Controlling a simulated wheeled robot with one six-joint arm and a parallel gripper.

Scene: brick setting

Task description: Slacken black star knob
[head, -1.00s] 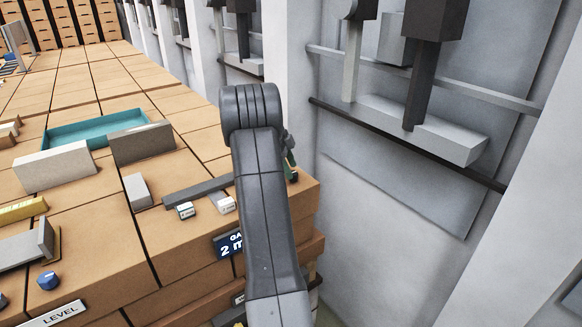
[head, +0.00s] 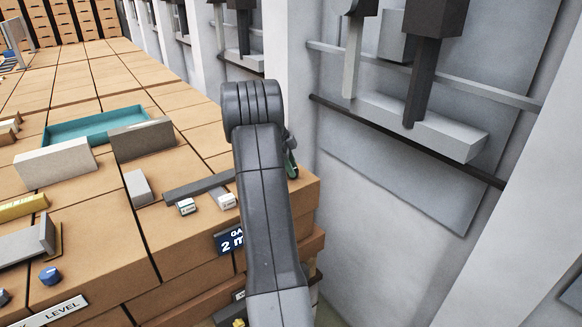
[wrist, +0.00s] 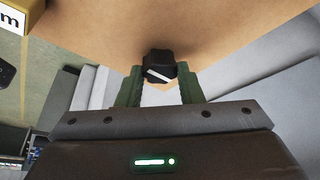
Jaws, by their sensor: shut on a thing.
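The black star knob (wrist: 158,66) shows in the wrist view, with a white stripe across its face, set at the edge of a tan surface. My gripper (wrist: 159,74) has its green fingers on the left and right of the knob and is shut on it. The stripe is tilted, running down to the right. In the head view my arm hides the knob; only a bit of a green finger (head: 291,165) shows at the bench's right corner.
The tan bench (head: 100,92) carries a teal tray (head: 75,132), grey blocks (head: 55,165), a blue knob (head: 50,275) and a dark bar with small labelled tags. A grey wall with rails (head: 400,150) stands close on the right.

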